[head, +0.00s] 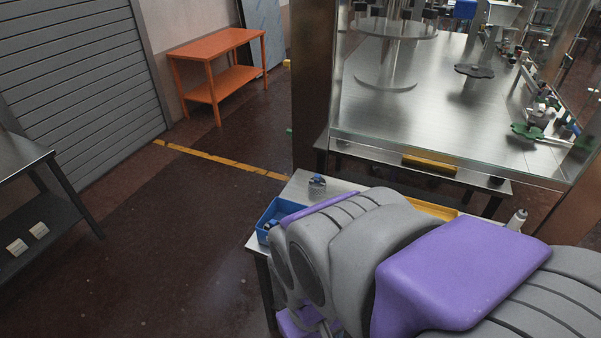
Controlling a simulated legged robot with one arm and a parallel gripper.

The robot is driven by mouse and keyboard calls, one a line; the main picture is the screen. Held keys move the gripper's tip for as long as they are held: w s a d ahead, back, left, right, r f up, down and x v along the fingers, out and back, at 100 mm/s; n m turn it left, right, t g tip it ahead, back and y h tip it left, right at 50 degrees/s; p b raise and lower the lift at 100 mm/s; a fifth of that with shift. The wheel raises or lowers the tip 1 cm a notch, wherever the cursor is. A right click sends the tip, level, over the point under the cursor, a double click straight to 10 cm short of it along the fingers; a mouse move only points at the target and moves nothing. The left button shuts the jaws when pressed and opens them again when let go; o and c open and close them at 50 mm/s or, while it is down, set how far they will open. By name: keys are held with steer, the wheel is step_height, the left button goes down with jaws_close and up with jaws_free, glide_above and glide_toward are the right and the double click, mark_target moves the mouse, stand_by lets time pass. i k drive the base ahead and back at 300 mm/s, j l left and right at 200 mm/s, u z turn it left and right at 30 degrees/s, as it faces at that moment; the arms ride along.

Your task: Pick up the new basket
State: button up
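A small grey metal cup-shaped basket (317,188) with a perforated-looking wall stands upright on a low metal table (290,190) in the head view. Something small and blue shows at its top. I cannot tell whether it is the new basket. A blue bin (265,222) is at its left on the same table, partly hidden by my purple and grey arm. My arm fills the lower right and covers much of the table.
A glass-walled machine with a steel deck (430,120) stands behind the table. A yellow tray (432,209) and a white bottle (517,219) show past my arm. An orange table (215,52) stands at the back left, a metal bench (20,155) at far left. The floor between is clear.

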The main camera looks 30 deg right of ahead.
mark_target(317, 184)
steer(key=z, duration=3.65)
steer(key=u, duration=2.75)
steer(key=i+j+z, duration=0.45)
steer(key=i+j, duration=0.15)
steer(key=j, duration=0.3)
